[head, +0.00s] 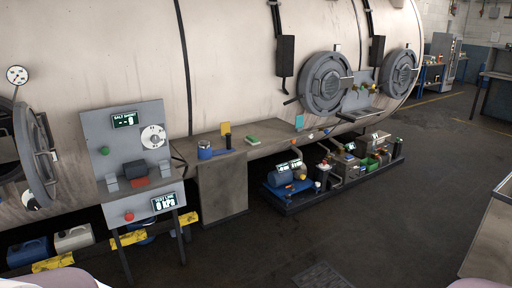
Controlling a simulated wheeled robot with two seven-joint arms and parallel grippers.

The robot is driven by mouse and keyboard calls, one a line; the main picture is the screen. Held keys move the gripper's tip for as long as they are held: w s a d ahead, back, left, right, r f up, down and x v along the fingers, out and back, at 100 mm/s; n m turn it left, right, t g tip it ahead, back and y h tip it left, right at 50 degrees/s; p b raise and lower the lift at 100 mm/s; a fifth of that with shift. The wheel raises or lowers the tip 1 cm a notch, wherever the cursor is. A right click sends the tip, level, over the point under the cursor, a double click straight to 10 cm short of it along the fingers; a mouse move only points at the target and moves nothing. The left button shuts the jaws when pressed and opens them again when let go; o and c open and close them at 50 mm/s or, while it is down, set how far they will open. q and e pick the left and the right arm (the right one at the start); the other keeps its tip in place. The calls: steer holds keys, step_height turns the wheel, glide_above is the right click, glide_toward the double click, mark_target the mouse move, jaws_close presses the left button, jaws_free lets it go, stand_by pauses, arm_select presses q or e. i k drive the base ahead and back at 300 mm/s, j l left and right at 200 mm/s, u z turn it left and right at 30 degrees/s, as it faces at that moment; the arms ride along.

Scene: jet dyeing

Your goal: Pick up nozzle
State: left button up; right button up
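I cannot surely make out a nozzle in the head view. A small dark cylinder (147,169) lies on the ledge of the grey control stand (130,146), between grey blocks and behind a red pad (140,182). It is too small to tell whether it is the nozzle. Small orange and yellow pieces lie on the bench by the round hatch, also too small to name. Neither of my grippers shows; only pale parts of my own body edge in at the bottom corners.
A large cream vessel (110,55) fills the back, with an open round door (34,155) at left. A brown bench (222,160) holds a blue pot (205,150) and a green block (252,140). A pump skid (305,196) stands on the floor. The middle floor is clear; a counter edges in at right.

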mark_target(203, 144)
steer(key=i, duration=0.7)
steer(key=i+u, duration=0.15)
steer(key=i, duration=0.6)
steer(key=i+l, duration=0.2)
steer(key=i, duration=0.5)
steer(key=j+u, duration=0.05)
